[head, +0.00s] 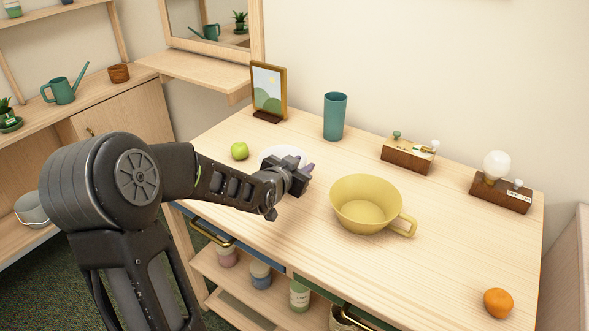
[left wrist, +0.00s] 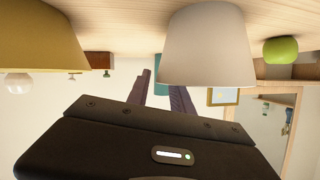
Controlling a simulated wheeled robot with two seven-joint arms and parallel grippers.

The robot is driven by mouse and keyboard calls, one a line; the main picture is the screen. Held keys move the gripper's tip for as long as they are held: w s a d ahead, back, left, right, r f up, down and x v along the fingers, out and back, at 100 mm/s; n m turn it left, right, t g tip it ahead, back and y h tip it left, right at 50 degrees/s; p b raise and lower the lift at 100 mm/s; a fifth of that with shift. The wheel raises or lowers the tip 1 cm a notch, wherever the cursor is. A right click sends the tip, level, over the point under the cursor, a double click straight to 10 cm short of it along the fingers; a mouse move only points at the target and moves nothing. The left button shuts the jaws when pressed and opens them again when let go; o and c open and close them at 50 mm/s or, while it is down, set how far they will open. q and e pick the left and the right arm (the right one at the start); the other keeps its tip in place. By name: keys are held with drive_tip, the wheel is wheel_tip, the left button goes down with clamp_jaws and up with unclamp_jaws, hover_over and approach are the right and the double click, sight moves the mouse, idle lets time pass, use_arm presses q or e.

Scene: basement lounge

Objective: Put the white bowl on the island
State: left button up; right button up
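The white bowl (head: 272,154) stands upright on the wooden desk, partly hidden behind my left gripper (head: 305,170). My left gripper is at the bowl's right side, near rim height. In the left wrist view, which is upside down, the white bowl (left wrist: 205,50) is close. The two dark fingers (left wrist: 164,92) are apart, one outside the bowl's edge, the other partly hidden behind the bowl, seemingly inside its rim. I see no clear grip on the wall. My right gripper is out of view. I cannot identify an island in these views.
A yellow cup (head: 367,205) with a handle stands right of my left gripper. A green apple (head: 239,151), picture frame (head: 268,92) and teal tumbler (head: 335,116) are nearby. An orange (head: 498,302) lies at the right front. The desk's right middle is clear.

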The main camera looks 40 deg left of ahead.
use_arm(q)
drive_tip(key=v, duration=1.2)
drive_tip(key=shift+s+d, duration=0.1)
